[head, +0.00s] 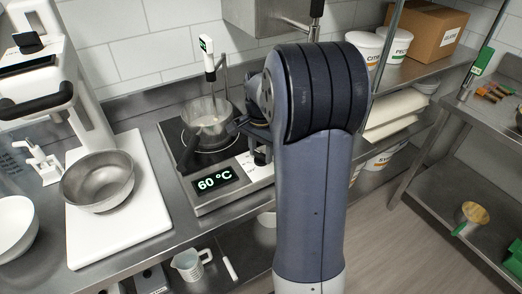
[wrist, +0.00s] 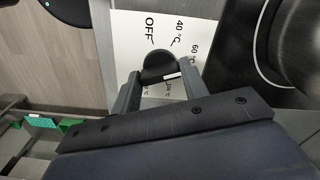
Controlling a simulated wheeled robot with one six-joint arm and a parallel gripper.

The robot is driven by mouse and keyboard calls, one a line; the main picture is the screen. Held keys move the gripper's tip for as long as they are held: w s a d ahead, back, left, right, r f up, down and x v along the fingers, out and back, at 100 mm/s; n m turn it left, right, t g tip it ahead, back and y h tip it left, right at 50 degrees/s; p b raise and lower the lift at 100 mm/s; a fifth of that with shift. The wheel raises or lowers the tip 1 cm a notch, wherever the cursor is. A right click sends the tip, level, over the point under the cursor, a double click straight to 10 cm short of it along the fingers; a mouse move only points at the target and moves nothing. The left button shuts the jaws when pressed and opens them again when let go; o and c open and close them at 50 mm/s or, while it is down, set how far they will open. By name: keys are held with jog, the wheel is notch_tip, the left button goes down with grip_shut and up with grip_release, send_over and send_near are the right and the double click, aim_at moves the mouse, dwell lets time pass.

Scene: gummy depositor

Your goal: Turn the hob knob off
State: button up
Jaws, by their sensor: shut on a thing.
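The hob (head: 205,205) stands on the steel counter in the head view, its display (head: 215,184) reading 60 °C. In the wrist view the black hob knob (wrist: 158,66) sits on a white dial panel (wrist: 130,30) marked OFF, 40 °C and 60 °C; lower labels are partly hidden. The knob's white mark points right in the picture, on the 60 °C side and away from OFF. My gripper (wrist: 161,76) is shut on the knob, one finger on each side.
A metal pot (head: 207,118) sits on the hob plate with a probe stand (head: 208,58) behind it. A steel bowl (head: 98,182) rests on a white board (head: 120,235) to the left. Shelves with tubs and a cardboard box (head: 424,30) are behind my arm.

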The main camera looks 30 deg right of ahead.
jog(key=shift+c, duration=1)
jog(key=n+p, duration=0.1)
jog(key=n, duration=0.3)
jog(key=shift+r+n, duration=0.1)
jog(key=shift+n, duration=0.3)
jog(key=n, duration=0.4)
jog(key=shift+p, duration=0.35)
jog(key=n, duration=0.5)
jog(key=shift+n+p, duration=0.35)
jog(key=shift+n, duration=1.75)
